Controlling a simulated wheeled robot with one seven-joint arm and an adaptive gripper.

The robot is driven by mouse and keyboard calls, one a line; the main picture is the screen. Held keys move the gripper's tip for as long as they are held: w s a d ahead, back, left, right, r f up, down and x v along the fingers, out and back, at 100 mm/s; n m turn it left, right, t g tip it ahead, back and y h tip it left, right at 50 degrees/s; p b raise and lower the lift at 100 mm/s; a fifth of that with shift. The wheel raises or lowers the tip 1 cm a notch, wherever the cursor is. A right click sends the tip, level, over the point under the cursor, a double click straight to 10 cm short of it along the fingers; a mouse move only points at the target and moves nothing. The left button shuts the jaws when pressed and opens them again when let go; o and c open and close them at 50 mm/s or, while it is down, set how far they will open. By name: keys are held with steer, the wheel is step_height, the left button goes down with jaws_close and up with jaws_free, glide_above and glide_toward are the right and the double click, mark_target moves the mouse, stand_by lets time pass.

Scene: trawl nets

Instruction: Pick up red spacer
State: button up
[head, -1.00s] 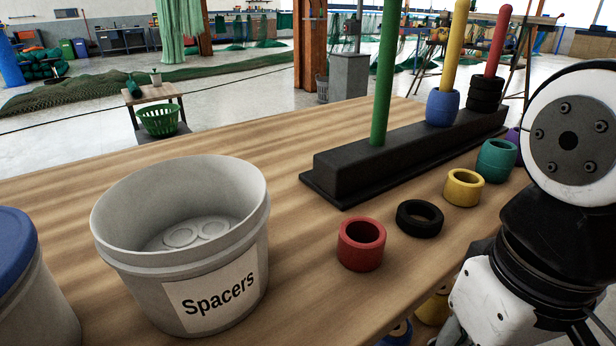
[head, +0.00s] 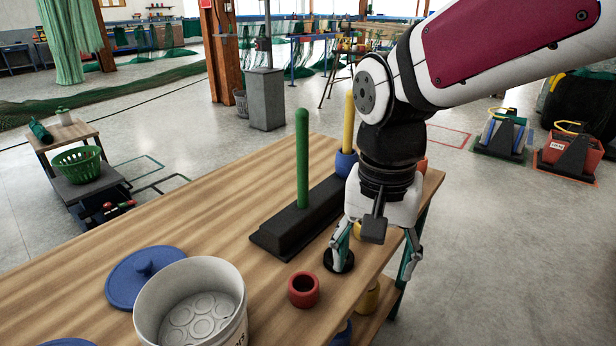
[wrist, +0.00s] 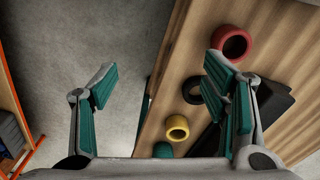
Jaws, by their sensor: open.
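The red spacer (head: 303,289) is a short hollow ring standing on the wooden table, between the bucket and my gripper. It also shows in the wrist view (wrist: 231,43) at the upper right, just beyond the right finger's tip. My gripper (head: 379,276) is open and empty, pointing down over the table's right edge, to the right of the red spacer and apart from it. In the wrist view the open fingers (wrist: 163,75) straddle the table edge, with floor under the left one.
A black spacer (head: 340,262) and a yellow spacer (wrist: 177,127) lie near my gripper. A black base with a green peg (head: 303,160) stands behind. A grey bucket (head: 238,328) and a blue lid (head: 122,280) are at the left.

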steer(key=w+a+r+m+p, duration=0.2)
steer(key=w+a+r+p, duration=0.1)
steer(key=a+p, duration=0.65)
steer(key=b, duration=0.2)
glide_toward(303, 284)
steer(key=shift+s+f, duration=1)
steer(key=shift+s, duration=0.2)
steer(key=shift+w+d+f+b, duration=0.1)
steer(key=shift+f+b, duration=0.15)
steer(key=shift+f, duration=1.1)
steer(key=shift+w+d+f+b, duration=0.15)
steer(key=shift+f+b, duration=0.1)
steer(key=shift+f, duration=1.1)
steer(key=shift+a, duration=0.1)
steer(key=c, duration=1.3)
